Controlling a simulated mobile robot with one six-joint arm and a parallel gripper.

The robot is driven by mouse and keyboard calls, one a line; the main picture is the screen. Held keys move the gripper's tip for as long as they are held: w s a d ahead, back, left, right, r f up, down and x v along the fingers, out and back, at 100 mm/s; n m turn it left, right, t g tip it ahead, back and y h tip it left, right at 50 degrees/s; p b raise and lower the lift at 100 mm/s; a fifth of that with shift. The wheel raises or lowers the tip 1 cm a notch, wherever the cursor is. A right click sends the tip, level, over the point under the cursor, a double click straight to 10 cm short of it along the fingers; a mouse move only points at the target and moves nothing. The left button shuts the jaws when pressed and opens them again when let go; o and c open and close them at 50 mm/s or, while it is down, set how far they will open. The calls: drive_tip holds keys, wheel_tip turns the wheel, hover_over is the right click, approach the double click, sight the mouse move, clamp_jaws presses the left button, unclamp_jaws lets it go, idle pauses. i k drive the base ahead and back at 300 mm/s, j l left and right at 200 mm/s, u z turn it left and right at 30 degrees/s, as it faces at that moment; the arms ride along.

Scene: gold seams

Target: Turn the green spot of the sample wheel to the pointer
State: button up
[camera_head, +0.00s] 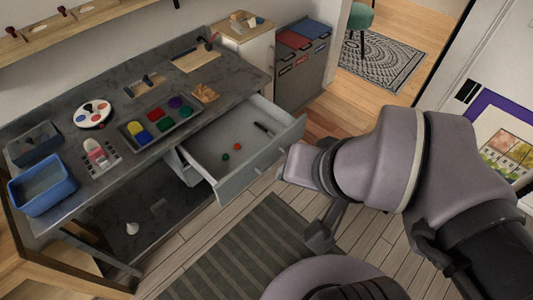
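The sample wheel (93,114) is a round white disc with several coloured spots, lying on the dark worktop at the left. Red, blue and orange-brown spots show. I cannot make out which spot is green, or the pointer, at this size. My gripper (321,232) is at the lower middle of the view, in front of the open drawer and far to the right of the wheel. Its fingers are mostly hidden by my own wrist, so I cannot tell whether they are open. Nothing is seen held in it.
An open drawer (225,187) with small red and green items juts out from the worktop (118,188). A tray of coloured pieces (160,125), a pink-and-white item (98,155) and a blue bin (43,187) stand near the wheel.

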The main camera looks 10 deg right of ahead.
sight(92, 113)
drive_tip(key=u, duration=1.3)
drive_tip(key=i+j+z, duration=0.35)
drive_tip(key=i+j, duration=0.35)
drive_tip(key=i, duration=0.2)
drive_tip(key=i+j+z, duration=0.35)
drive_tip(key=i+j, duration=0.4)
drive_tip(key=j, duration=0.2)
